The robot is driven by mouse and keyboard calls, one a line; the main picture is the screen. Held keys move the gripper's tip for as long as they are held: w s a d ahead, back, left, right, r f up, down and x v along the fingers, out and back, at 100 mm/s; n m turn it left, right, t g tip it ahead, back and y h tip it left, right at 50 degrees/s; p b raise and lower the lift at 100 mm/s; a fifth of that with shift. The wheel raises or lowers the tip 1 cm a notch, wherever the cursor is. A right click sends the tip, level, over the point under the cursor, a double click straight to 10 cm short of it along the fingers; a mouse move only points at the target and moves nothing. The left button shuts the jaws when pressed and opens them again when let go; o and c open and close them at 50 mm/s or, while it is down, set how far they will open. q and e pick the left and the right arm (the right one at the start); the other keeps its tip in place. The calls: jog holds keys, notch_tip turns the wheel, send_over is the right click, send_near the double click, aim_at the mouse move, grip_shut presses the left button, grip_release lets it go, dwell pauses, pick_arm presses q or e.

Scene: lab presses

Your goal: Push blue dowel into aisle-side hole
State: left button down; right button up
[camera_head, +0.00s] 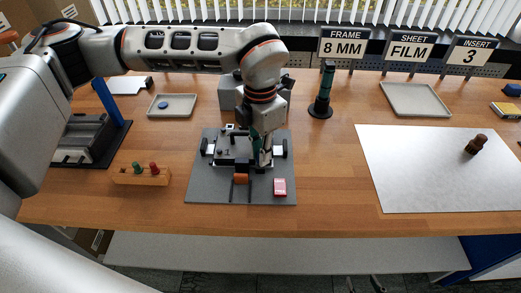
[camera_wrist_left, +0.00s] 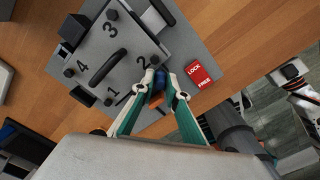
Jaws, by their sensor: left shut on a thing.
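My left gripper (camera_head: 263,165) reaches down over the right front part of a fixture on a dark grey base plate (camera_head: 215,190). In the left wrist view the gripper (camera_wrist_left: 160,93) is shut on the blue dowel (camera_wrist_left: 158,78), beside the number 2 corner of a grey numbered plate (camera_wrist_left: 125,65). The dowel is mostly hidden between the fingertips. I cannot tell whether its end is in a hole. The hole itself is hidden. My right gripper is not clearly seen.
A red LOCK/FREE tag (camera_head: 280,186) lies right of the gripper; an orange part (camera_head: 241,178) is in front. A wooden block (camera_head: 140,177) holds red and green dowels at left.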

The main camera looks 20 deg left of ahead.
pick_arm(q)
jog(key=shift+f, duration=0.45)
jog(key=c, duration=1.9)
grip_release()
jog(key=shift+r, duration=0.1)
notch_tip(320, 180, up, 12)
